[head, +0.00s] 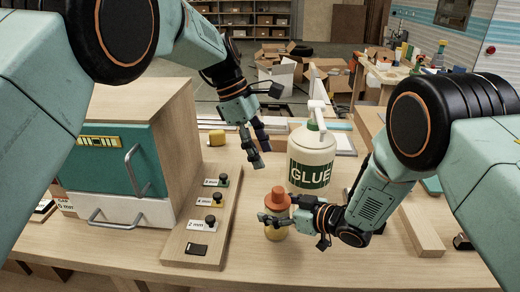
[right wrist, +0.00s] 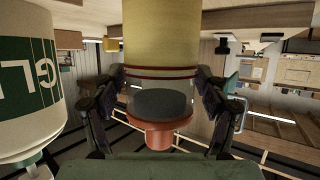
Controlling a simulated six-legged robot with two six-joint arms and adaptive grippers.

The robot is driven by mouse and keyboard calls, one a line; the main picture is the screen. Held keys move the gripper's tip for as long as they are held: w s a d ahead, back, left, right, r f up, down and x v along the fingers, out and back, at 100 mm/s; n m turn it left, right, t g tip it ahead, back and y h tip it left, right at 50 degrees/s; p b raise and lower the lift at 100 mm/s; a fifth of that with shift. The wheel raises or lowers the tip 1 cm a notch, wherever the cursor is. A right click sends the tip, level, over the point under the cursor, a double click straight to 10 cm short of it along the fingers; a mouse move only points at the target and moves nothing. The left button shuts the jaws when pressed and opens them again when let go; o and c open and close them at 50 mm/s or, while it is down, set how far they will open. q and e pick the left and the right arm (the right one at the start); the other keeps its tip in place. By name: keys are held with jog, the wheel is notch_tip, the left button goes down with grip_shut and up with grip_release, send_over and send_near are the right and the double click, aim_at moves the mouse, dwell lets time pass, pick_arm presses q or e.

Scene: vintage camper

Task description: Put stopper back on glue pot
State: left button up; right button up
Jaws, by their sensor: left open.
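The glue pot (head: 276,233) is a small yellow pot standing on the bench. An orange-red stopper (head: 278,198) shows directly above it; I cannot tell whether it is fully seated. In the right wrist view, upside down, the yellow pot (right wrist: 160,45) has dark red bands, and the stopper (right wrist: 158,133) with a dark disc is below. My right gripper (head: 268,217) has a finger on each side of the pot's upper part, seemingly touching it, just below the stopper. My left gripper (head: 256,160) is open and empty, above and left of the pot.
A large white GLUE bottle (head: 312,155) stands just behind the pot. At left are a teal-fronted wooden cabinet (head: 150,150) and a board with black knobs (head: 205,225). A yellow object (head: 217,138) lies behind them. Wooden strips (head: 420,225) lie at right.

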jog(key=shift+o, duration=0.4)
jog(key=shift+d, duration=0.1)
jog(key=v, duration=1.2)
